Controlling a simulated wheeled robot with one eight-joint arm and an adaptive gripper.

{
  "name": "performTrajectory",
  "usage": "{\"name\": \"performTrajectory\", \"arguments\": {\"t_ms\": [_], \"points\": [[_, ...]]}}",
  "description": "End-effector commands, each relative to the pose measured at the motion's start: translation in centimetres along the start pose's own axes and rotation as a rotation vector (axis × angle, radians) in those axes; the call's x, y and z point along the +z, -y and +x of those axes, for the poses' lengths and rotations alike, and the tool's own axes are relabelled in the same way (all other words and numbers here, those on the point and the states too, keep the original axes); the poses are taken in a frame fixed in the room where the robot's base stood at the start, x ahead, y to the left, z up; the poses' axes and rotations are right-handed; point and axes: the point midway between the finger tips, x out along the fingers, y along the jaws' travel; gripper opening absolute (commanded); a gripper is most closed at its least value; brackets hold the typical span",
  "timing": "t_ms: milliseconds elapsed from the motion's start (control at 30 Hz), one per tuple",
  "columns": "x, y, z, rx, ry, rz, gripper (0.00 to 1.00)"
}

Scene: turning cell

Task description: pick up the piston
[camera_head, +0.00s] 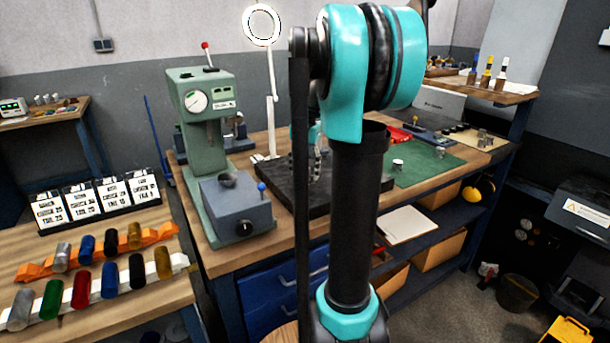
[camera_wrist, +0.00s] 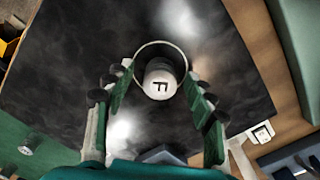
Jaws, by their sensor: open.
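A pale round piece marked with a dark F (camera_wrist: 161,84), which looks like the piston, stands on the dark stone plate (camera_wrist: 75,50) in the wrist view. A thin pale ring shows around and behind it; I cannot tell whether it is a part or a reflection. My gripper (camera_wrist: 158,74) is open, with one finger on each side of the piece and gaps between. I cannot tell its height above the piece. In the head view my arm hides the piece and most of my gripper; the stone plate (camera_head: 275,178) shows beside the arm.
A white ring on a stand (camera_head: 270,85) rises at the plate's back left. A green press (camera_head: 205,110) and a grey box unit (camera_head: 237,208) stand to the left. A green mat (camera_head: 425,172) with a small pale cylinder (camera_head: 398,165) lies to the right.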

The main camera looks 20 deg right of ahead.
Motion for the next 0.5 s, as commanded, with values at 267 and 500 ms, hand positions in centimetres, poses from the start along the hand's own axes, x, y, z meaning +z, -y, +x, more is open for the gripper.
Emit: {"name": "performTrajectory", "arguments": {"t_ms": [267,500], "points": [[0.0,0.0,0.15,0.0,0.0,0.0,0.5],[0.0,0.0,0.13,0.0,0.0,0.0,0.2]]}}
